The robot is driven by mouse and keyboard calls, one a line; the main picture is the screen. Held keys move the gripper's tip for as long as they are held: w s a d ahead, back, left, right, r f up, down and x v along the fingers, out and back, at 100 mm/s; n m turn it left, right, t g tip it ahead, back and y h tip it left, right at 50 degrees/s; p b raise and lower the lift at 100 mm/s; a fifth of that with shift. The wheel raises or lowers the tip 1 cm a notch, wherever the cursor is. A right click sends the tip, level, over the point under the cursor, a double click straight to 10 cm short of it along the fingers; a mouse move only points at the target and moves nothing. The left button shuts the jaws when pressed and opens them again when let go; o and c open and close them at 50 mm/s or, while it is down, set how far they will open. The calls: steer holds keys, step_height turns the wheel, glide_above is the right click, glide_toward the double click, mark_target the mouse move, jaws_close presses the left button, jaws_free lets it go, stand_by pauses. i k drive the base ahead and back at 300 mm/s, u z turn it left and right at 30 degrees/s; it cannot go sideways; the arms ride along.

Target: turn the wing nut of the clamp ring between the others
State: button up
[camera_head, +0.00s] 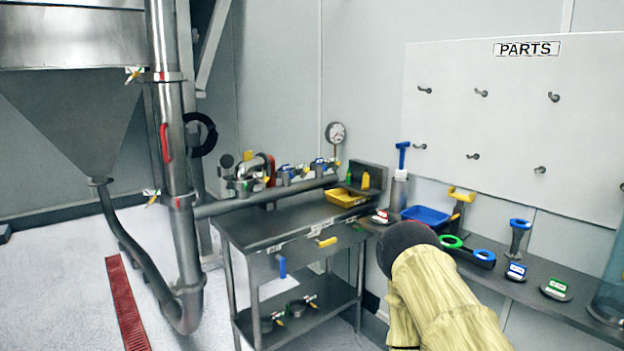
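Two clamp rings sit on the vertical steel pipe at left. The upper ring (167,77) has a yellow wing nut (133,74) on its left, and the lower ring (181,201) has another yellow wing nut (152,199). More small clamp fittings with blue parts (287,172) crowd the pipework above the steel table, too small to tell apart well. Two ring-like pieces with yellow nuts (279,317) lie on the table's lower shelf. My arm, in a cream sleeve with a dark rounded part, rises at lower right, clear of the pipe. My gripper's fingers do not show.
The steel table (268,226) carries a yellow tray (345,197). A wall shelf (545,297) holds a blue tray (427,215) and several coloured tools. A hopper (75,110) and a red floor grating (126,308) are at left. Floor beside the grating is clear.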

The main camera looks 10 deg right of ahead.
mark_target(304, 173)
steer(key=z, duration=0.6)
steer(key=i, duration=1.1)
steer(key=u, duration=0.1)
